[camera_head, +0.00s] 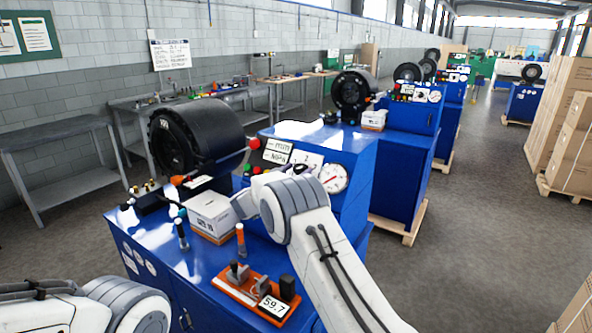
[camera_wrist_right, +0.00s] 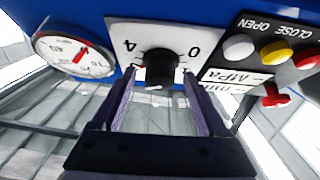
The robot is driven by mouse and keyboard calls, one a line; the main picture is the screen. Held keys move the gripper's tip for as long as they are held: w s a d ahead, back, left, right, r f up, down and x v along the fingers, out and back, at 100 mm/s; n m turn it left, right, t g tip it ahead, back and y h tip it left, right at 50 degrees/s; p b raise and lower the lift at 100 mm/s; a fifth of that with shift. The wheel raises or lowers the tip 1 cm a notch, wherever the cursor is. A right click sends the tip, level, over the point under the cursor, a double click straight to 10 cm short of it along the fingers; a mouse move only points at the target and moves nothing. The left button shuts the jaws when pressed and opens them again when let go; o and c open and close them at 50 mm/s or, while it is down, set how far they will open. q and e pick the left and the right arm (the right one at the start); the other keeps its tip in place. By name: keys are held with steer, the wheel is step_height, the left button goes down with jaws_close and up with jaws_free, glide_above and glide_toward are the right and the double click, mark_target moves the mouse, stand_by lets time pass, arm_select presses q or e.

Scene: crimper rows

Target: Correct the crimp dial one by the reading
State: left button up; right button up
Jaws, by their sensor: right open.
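The crimp dial is a black knob (camera_wrist_right: 160,66) on a white plate (camera_wrist_right: 118,38) marked with numbers; 4, 0 and 1 show in the right wrist view, which is turned over. My right gripper (camera_wrist_right: 158,84) is open, one finger on each side of the knob; I cannot tell whether they touch it. In the head view the dial plate (camera_head: 308,159) shows on the blue machine's panel, with my right arm hiding the knob. A display (camera_head: 272,306) on an orange base (camera_head: 232,289) reads 59.7. My left gripper is out of view; only its arm shows at lower left.
Beside the dial are a round gauge (camera_wrist_right: 75,54) with a red needle and grey, yellow (camera_wrist_right: 275,51) and red buttons. A white box (camera_head: 211,214) and upright handles stand on the blue bench, near the black crimper head (camera_head: 200,135). More crimpers stand behind.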

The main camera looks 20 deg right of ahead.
jaws_close()
steer(key=shift+m, duration=0.3)
steer(key=shift+m+g+h+b, duration=0.4)
steer(key=shift+m+g, duration=0.1)
steer(key=shift+m, duration=0.2)
steer(key=shift+w+a+m+g, duration=0.1)
steer(key=shift+m+g, duration=0.4)
steer(key=shift+m, duration=0.5)
steer(key=shift+r+m+g+h, duration=0.1)
steer(key=shift+m+g+h, duration=0.4)
steer(key=shift+m, duration=0.6)
steer(key=shift+m+g+p, duration=0.3)
steer(key=shift+m+g, duration=0.1)
steer(key=shift+g, duration=0.1)
steer(key=shift+m+g, duration=0.3)
steer(key=shift+m, duration=0.3)
